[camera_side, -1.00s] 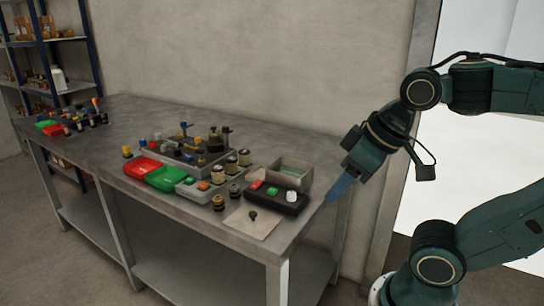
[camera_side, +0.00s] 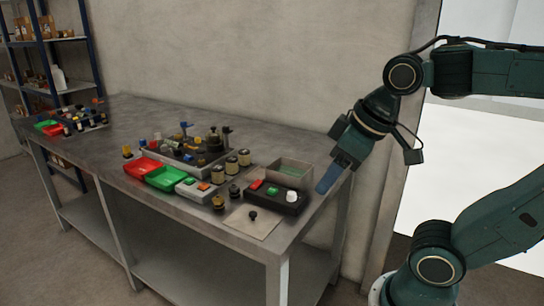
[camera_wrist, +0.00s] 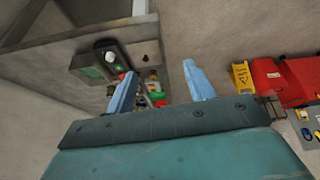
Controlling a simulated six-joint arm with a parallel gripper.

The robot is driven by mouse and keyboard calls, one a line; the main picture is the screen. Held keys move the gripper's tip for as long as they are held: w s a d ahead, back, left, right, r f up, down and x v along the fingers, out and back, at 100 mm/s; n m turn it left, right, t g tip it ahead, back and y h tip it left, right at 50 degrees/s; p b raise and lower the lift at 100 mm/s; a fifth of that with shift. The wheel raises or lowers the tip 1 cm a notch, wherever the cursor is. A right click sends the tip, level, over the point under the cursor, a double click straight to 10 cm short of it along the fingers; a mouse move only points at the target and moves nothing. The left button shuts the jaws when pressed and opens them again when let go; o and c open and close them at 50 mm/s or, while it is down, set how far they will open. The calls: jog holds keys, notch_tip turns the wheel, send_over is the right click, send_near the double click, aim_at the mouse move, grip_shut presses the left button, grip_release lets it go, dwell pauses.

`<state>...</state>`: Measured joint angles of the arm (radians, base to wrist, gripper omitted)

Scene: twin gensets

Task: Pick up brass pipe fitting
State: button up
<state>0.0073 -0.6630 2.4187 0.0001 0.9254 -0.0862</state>
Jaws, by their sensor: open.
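A small brass-coloured piece (camera_side: 218,202), which looks like the brass pipe fitting, stands near the table's front edge, beside a dark knob-like piece (camera_side: 234,192). Other brass-toned parts are too small to tell apart. My gripper (camera_side: 328,182) is at the table's right end, right of the black button box (camera_side: 277,199) and apart from the brass piece. In the wrist view my gripper (camera_wrist: 160,78) has its two blue fingers apart with nothing held. Small parts show blurred beyond the fingers there, and I cannot pick out the fitting.
A beige sheet (camera_side: 252,222) lies in front. The table's left-middle is clear.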

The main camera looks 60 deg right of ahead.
jog(key=w+r+n+g, duration=0.1)
jog(key=w+r+n, duration=0.2)
jog(key=w, duration=0.5)
jog(key=n+g, duration=0.4)
jog(key=n, duration=0.6)
send_over(218, 197)
notch_tip(218, 197, down, 11)
jog(key=shift+w, duration=0.1)
jog(key=shift+f, duration=0.1)
jog(key=shift+f, duration=4.25)
jog(key=shift+f, duration=2.6)
